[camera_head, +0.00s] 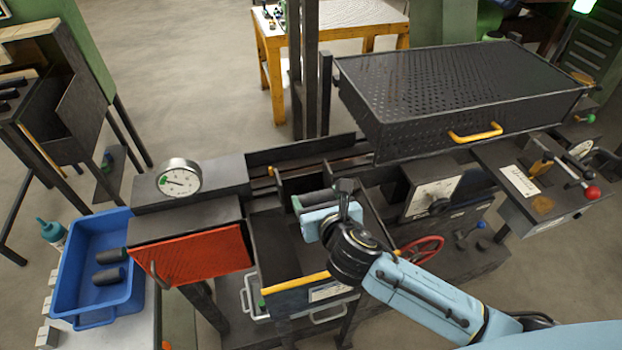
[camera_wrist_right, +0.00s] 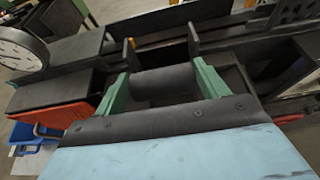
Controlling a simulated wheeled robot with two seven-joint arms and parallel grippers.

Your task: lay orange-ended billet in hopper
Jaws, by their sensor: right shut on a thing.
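My right gripper (camera_head: 312,198) is shut on a dark cylindrical billet (camera_wrist_right: 165,82), held crosswise between its two green fingers. The billet also shows in the head view (camera_head: 319,197), partly covered by the gripper. Its end colour is hidden by the fingers. The gripper is above the back part of a dark open-topped box (camera_head: 272,245) with a yellow front edge, apparently the hopper. I cannot tell whether the billet touches anything below. My left gripper is not in view.
A blue crate (camera_head: 67,270) at the left holds two dark billets (camera_head: 110,255). A round gauge (camera_head: 179,179) and a red-orange panel (camera_head: 205,256) stand left of the box. A perforated black housing (camera_head: 450,90) with a yellow handle and a red handwheel (camera_head: 422,251) are at the right.

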